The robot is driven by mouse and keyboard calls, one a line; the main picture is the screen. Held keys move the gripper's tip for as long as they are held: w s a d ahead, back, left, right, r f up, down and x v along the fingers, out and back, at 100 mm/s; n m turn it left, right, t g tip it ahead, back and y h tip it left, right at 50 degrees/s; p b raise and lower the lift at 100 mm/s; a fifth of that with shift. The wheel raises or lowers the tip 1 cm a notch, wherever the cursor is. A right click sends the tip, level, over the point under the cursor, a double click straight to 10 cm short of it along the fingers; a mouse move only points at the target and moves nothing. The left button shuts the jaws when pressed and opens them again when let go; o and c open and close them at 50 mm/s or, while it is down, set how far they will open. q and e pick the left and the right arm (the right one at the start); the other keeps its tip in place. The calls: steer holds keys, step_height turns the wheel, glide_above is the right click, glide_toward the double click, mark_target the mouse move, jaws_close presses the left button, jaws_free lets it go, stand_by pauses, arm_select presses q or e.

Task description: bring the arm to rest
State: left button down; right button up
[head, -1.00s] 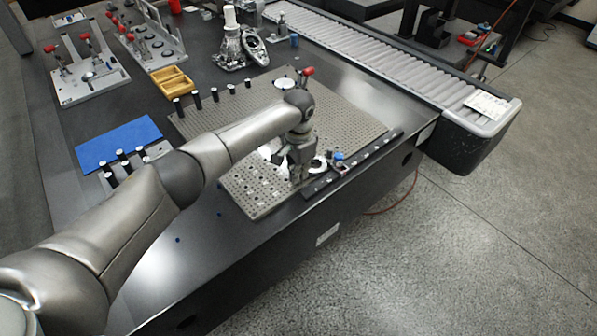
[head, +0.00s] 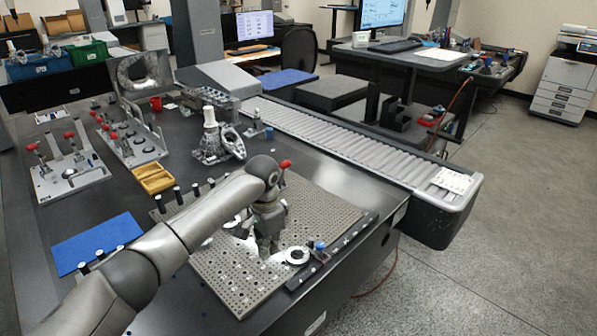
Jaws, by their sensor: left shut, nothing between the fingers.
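My left arm reaches in from the lower left over the dark table. I cannot tell whether the fingertips touch the plate. My right gripper is not in view.
A blue mat (head: 96,243) and a wooden tray (head: 153,178) lie left of the plate. Fixtures with red-handled clamps (head: 70,172) stand farther left. A roller conveyor (head: 340,144) runs along the far side. Open floor (head: 500,270) lies to the right.

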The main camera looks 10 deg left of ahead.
arm_select(q)
steer(key=s+d+f+h, duration=0.1)
steer(key=s+d+f, duration=0.25)
steer(key=s, duration=0.25)
steer(key=s+d+f+t+h, duration=0.1)
steer(key=s+d+f, duration=0.1)
steer(key=s+f, duration=0.35)
steer(key=s+d+f+h, duration=0.1)
steer(key=s+d+f, duration=0.2)
steer(key=s, duration=0.4)
steer(key=s+a+r+n+t+y, duration=0.3)
steer(key=s+a+n, duration=0.4)
steer(key=s+a, duration=0.9)
step_height(320, 180, down, 26)
steer(key=s+d+g, duration=0.1)
steer(key=s+g, duration=0.1)
steer(key=s+a+f+g, duration=0.1)
steer(key=s+a+f, duration=0.2)
steer(key=s+f, duration=1.3)
steer(key=shift+s+f+m, duration=0.3)
steer(key=shift+s+m, duration=0.1)
steer(key=shift+s, duration=0.35)
